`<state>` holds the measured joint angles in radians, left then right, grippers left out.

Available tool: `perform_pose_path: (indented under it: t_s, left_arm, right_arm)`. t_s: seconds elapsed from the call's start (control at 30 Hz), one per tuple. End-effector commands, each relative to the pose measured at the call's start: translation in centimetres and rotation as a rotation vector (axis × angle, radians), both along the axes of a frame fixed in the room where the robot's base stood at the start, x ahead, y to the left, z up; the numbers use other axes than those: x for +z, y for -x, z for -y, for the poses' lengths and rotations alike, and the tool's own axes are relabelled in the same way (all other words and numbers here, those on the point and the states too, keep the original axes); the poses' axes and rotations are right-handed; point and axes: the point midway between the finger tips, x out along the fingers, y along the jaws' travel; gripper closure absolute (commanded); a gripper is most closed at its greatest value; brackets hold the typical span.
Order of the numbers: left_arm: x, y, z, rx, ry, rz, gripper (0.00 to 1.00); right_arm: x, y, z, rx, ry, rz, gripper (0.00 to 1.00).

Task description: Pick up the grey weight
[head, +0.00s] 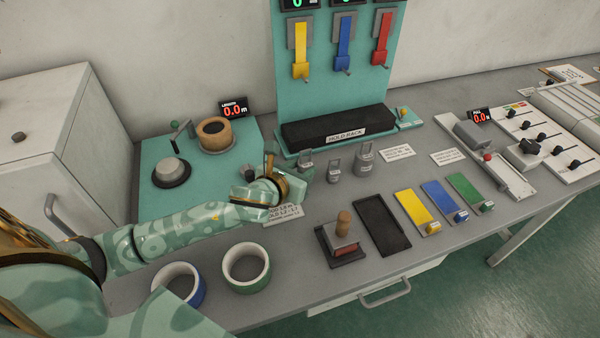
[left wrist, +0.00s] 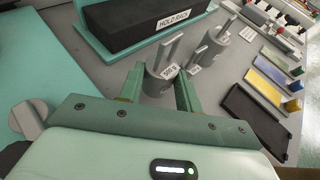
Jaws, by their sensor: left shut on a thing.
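Several small grey weights with upright handles stand on the grey bench in front of the hold rack. My left gripper (head: 298,174) is shut on the leftmost grey weight (head: 306,160). In the left wrist view this weight (left wrist: 161,74), with a white label, sits between the two green fingers of my left gripper (left wrist: 160,92). I cannot tell whether its base touches the bench. The middle weight (head: 334,170) and the larger right weight (head: 364,160) stand just to its right, apart from the gripper. My right gripper is not in view.
The black hold rack (head: 335,127) is behind the weights. A teal winding station (head: 150,150) stands left. A wooden-handled block (head: 342,235), black tray (head: 382,225) and coloured plates are in front.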

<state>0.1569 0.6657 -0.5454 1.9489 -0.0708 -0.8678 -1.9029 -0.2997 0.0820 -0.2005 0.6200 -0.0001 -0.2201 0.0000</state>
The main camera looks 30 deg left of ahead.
Motion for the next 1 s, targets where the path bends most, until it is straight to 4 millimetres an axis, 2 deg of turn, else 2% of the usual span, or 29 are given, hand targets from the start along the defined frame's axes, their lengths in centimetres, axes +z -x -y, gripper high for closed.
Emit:
perform_pose_path:
  t_s: [0.03,0.27,0.4,0.6,0.8,1.0]
  left_arm:
    - [1.8,0.5,0.5,-0.004,0.0,0.007,1.0]
    - [7.5,4.3,3.4,-0.003,0.003,0.009,1.0]
    - [8.5,7.4,5.7,-0.003,0.004,0.003,1.0]
    - [9.8,10.1,7.7,-0.001,0.003,0.003,1.0]
    - [10.2,11.1,8.4,0.0,0.001,0.004,1.0]
    - [10.1,11.1,8.5,0.0,0.0,0.004,1.0]
  right_arm:
    - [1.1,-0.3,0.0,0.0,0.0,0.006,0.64]
    - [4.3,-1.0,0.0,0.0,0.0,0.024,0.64]
    - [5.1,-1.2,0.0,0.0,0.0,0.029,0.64]
    - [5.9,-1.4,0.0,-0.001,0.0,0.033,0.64]
    - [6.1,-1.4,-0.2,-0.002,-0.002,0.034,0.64]
    - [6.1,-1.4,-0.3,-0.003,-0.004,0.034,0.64]
